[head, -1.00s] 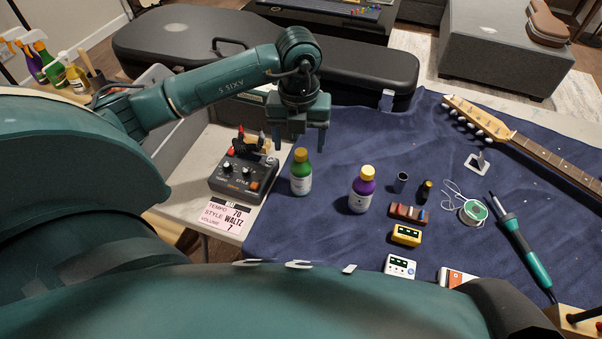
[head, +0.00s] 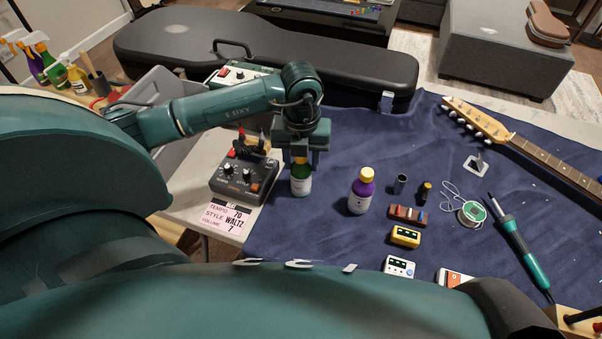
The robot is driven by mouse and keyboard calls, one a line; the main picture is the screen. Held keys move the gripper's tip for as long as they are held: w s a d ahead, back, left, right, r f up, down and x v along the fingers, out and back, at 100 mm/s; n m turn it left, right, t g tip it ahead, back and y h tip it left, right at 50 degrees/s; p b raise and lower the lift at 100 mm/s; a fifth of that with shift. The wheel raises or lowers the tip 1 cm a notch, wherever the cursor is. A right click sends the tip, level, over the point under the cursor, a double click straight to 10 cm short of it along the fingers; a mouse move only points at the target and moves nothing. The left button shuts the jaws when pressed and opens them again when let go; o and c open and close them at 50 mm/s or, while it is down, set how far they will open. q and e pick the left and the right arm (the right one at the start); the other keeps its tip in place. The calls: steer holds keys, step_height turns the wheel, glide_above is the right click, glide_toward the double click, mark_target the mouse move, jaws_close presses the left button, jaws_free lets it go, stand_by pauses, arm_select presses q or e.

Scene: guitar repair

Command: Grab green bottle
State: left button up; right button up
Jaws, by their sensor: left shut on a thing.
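The green bottle (head: 301,182) with a white label and yellow-orange cap stands upright on the blue cloth, left of the purple bottle. My left gripper (head: 302,160) is directly above it, pointing down, with its fingers shut around the bottle's top. The cap and neck are partly hidden by the fingers. My right gripper is not in view.
A purple bottle (head: 361,191) with a yellow cap stands close on the right. A black pedal box (head: 243,176) is close on the left. A yellow device (head: 405,236), soldering iron (head: 525,250) and guitar neck (head: 545,155) lie farther right. The cloth (head: 380,135) behind the bottles is clear.

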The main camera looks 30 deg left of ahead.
arm_select(q)
steer(key=c, duration=0.7)
steer(key=shift+r, duration=0.1)
